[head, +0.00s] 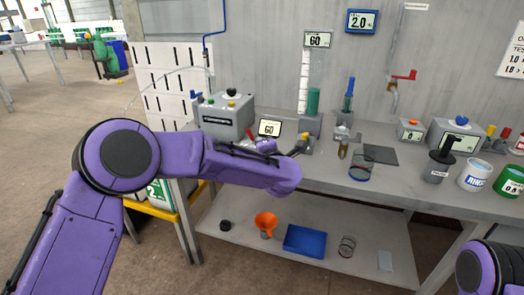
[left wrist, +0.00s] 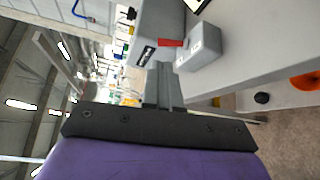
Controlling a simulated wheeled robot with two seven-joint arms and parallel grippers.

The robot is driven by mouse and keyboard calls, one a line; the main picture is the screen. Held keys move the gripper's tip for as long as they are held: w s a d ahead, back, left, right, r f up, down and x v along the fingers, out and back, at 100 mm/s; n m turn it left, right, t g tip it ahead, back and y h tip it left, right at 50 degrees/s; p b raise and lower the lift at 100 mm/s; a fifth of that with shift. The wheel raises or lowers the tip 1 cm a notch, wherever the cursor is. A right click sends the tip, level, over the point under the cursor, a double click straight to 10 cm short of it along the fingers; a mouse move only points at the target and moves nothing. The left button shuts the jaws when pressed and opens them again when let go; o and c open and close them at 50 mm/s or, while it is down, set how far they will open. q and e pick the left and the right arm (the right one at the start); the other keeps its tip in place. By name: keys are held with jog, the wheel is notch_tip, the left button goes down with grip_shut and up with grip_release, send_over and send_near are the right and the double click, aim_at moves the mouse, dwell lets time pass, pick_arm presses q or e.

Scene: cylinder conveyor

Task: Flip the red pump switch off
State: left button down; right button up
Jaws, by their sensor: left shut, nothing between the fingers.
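The red switch (left wrist: 171,43) shows in the left wrist view as a short red bar on a small light grey box (left wrist: 200,48). This box stands beside a larger grey unit with a black label (left wrist: 150,45). In the head view a bit of red (head: 249,133) shows just behind my left arm, and the box under it is hidden. My left gripper (left wrist: 161,72) is shut and empty, its fingertips close to the red bar. I cannot tell whether they touch. In the head view my arm hides these fingers. My right gripper is out of view.
The grey pump unit (head: 225,117) stands at the left of the bench (head: 320,172). A small display (head: 269,128) and a green cylinder (head: 313,101) are to its right. An orange funnel (head: 266,222) and a blue tray (head: 305,241) are on the lower shelf.

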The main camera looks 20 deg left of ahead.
pick_arm(q)
jog(key=v, duration=0.3)
jog(key=shift+s+a+r, duration=0.1)
jog(key=shift+s+r, duration=0.1)
jog(key=shift+s, duration=0.05)
